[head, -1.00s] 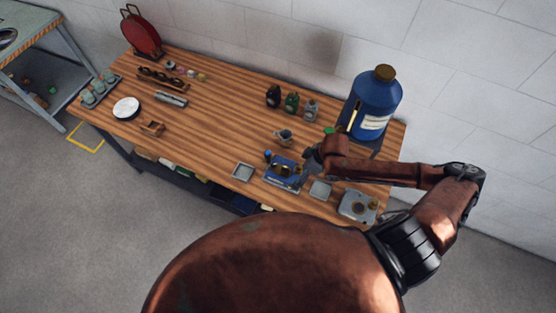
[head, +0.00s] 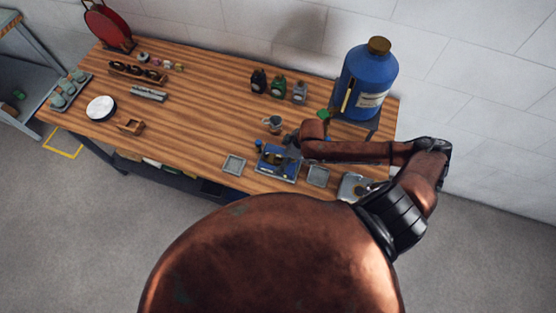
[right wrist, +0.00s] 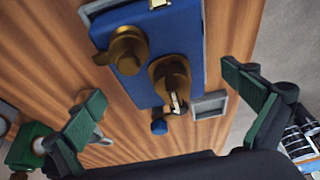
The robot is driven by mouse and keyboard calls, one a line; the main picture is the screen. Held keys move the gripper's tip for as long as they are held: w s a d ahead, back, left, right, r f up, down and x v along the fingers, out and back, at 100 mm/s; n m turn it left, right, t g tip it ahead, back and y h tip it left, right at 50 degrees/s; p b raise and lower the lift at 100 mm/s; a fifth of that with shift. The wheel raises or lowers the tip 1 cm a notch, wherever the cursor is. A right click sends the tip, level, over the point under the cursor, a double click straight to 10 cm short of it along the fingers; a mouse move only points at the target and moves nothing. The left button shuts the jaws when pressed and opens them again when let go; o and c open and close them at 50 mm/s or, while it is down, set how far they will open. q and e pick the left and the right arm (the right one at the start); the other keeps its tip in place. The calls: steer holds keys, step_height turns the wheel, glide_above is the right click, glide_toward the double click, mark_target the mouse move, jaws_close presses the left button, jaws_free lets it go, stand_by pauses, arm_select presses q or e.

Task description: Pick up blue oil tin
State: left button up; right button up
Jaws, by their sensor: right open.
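The blue oil tin (head: 278,166), a flat blue body with brass fittings, sits near the front edge of the wooden bench. In the right wrist view the tin (right wrist: 131,84) shows a round brass cap and a brass spout piece. My right gripper (head: 292,148) is at the tin's back right side, partly covering it. In the right wrist view the open green-padded fingers (right wrist: 165,92) stand wide on either side of the tin's near end, with nothing held. I cannot tell the height between fingers and tin. My left gripper is not in view.
A large blue canister (head: 368,80) stands behind my right arm. Small square trays (head: 234,164) (head: 318,176) flank the tin, and a grey tin (head: 354,187) is further right. A small can (head: 272,123) and several bottles (head: 278,86) stand behind. The bench's middle is clear.

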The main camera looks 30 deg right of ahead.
steer(key=shift+x, duration=1.75)
steer(key=c, duration=1.6)
